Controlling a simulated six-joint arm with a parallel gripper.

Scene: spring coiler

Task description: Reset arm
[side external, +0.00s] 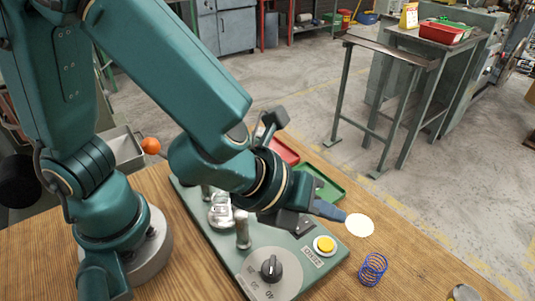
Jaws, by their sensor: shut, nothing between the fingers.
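My arm reaches from the left across the green spring coiler (290,255). My gripper (338,214) is shut and empty, its blue-grey fingertips pointing right, just left of a white round spot (360,225). I cannot tell its height above the table. A blue coil spring (373,268) stands on the wooden table near the coiler's right corner, apart from my gripper. The coiler has a yellow button (324,245) and a black dial (271,268). My arm hides part of the coiler.
A red tray (284,151) and a green tray (325,181) lie behind the coiler, partly hidden by my arm. An orange ball (151,146) shows by a grey metal bin (122,149) at left. The table's right side (415,260) is mostly clear.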

